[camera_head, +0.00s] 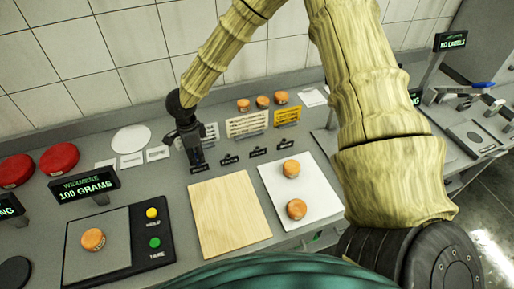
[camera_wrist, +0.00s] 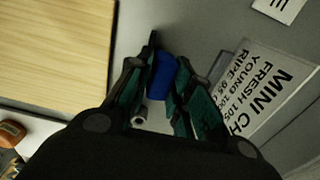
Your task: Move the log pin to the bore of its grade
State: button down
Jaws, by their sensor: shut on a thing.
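My gripper (camera_head: 193,155) is low at the back of the counter, near the left end of a row of small black tags (camera_head: 230,159). In the wrist view its fingers (camera_wrist: 160,82) are shut on a blue piece, which I take to be the log pin (camera_wrist: 161,76). A small pale round end shows by the left finger; I cannot tell whether it belongs to the pin. The bores cannot be made out clearly. A small orange cheese wheel (camera_head: 93,239) sits on the scale (camera_head: 115,262), whose sign (camera_head: 86,188) reads 100 GRAMS.
A bare wooden board (camera_head: 229,212) lies in front of the tags. A white mat (camera_head: 325,205) to its right bears two cheese wheels (camera_head: 291,168). A grade card (camera_head: 247,124) and a yellow card (camera_head: 287,116) stand behind, with three more wheels (camera_head: 263,101). Red discs (camera_head: 58,158) lie far left.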

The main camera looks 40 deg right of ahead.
jog(key=shift+w+d+r+p, duration=0.1)
jog(key=shift+w+r+p, duration=0.3)
jog(key=shift+r, duration=0.45)
jog(key=shift+s+r+p, duration=0.2)
jog(key=shift+r+p, duration=1.6)
jog(key=shift+p, duration=0.05)
jog(key=shift+r+p, duration=0.65)
jog(key=shift+p, duration=0.1)
jog(key=shift+r, duration=0.7)
